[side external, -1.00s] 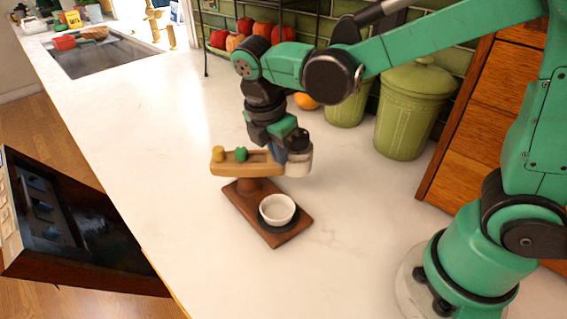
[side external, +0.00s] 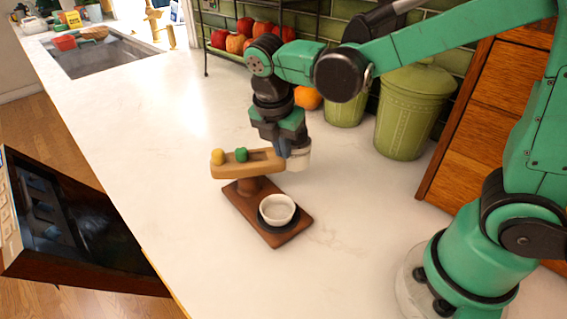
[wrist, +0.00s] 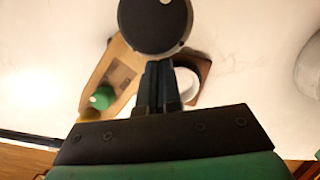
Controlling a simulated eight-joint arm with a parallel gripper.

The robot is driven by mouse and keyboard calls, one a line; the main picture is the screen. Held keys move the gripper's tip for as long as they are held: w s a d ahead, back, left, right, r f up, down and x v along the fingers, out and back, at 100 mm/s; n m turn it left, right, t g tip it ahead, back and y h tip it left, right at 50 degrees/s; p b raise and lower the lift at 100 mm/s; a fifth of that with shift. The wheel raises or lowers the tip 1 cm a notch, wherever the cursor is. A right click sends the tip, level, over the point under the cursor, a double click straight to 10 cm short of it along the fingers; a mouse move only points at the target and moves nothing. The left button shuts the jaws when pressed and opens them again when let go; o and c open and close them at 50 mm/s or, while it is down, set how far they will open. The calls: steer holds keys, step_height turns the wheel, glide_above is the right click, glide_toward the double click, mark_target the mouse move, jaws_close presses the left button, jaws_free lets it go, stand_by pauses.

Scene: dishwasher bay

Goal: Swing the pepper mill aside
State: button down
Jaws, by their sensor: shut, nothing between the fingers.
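The pepper mill (side external: 299,158) has a pale body and stands at the right end of a wooden swing arm (side external: 240,169). In the wrist view its dark round top (wrist: 154,24) fills the upper middle. The swing arm sits on a post above a brown wooden base (side external: 238,203). A white bowl (side external: 277,209) rests on a dark disc on that base. My gripper (side external: 284,153) is shut and empty, pointing down beside the mill's left side. In the wrist view my fingertips (wrist: 158,66) are right by the dark top; I cannot tell if they touch.
A yellow knob (side external: 218,157) and a green knob (side external: 241,154) sit on the swing arm's left part. Green canisters (side external: 408,115) and an orange fruit (side external: 308,97) stand behind, near the tiled wall. The counter left of the stand is clear up to its front edge.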

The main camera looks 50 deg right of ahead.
steer(key=shift+w+d+n, duration=0.35)
steer(key=shift+d+n, duration=0.2)
steer(key=shift+n, duration=0.35)
steer(key=shift+w+d, duration=0.45)
steer(key=shift+w, duration=0.05)
